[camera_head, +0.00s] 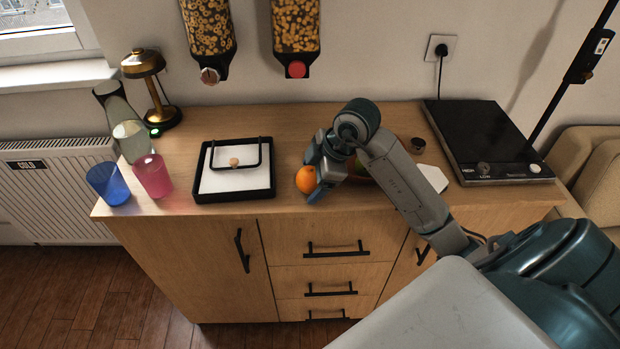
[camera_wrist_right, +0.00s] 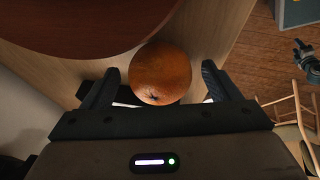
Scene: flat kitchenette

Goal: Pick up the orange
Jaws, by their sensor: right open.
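The orange (camera_head: 306,180) is at the front of the wooden counter, beside the black-framed tray. My right gripper (camera_head: 318,190) is at the orange, partly in front of its right side. In the right wrist view the orange (camera_wrist_right: 160,74) sits between the two dark fingers of my right gripper (camera_wrist_right: 158,88), which are open with a gap on both sides. My left gripper is in neither view.
A brown bowl (camera_wrist_right: 80,22) is close to the orange, mostly hidden behind my arm in the head view. The black-framed tray (camera_head: 234,197) is to the left. A blue cup (camera_head: 108,184), a pink cup (camera_head: 153,176) and a black hob (camera_head: 485,140) stand farther off.

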